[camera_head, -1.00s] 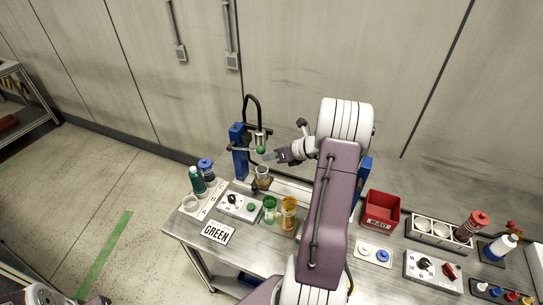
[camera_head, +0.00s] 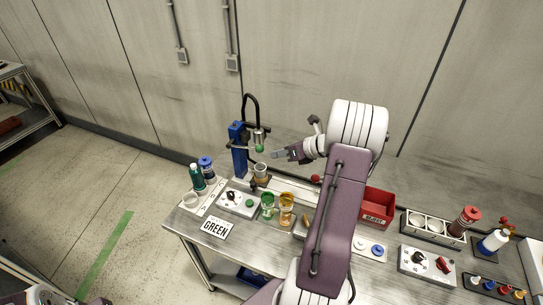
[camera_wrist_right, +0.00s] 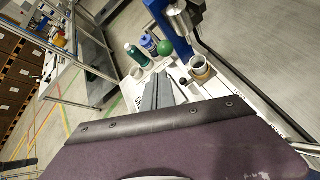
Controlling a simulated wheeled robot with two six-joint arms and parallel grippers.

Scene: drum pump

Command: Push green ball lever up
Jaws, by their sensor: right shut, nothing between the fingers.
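The green ball (camera_head: 259,148) is on the end of a lever at the blue pump stand (camera_head: 239,150), under a metal cylinder with a black hose. The lever looks roughly level. In the right wrist view the green ball (camera_wrist_right: 165,48) is beyond the fingertips, beside the metal cylinder (camera_wrist_right: 180,20). My right gripper (camera_head: 273,155) is shut and empty, just right of the ball with a small gap. Its grey fingers (camera_wrist_right: 158,92) lie together in the right wrist view. My left gripper does not show.
A cup (camera_head: 261,171) stands below the ball. A red bin (camera_head: 377,205) is right of my arm. Bottles stand on the left.

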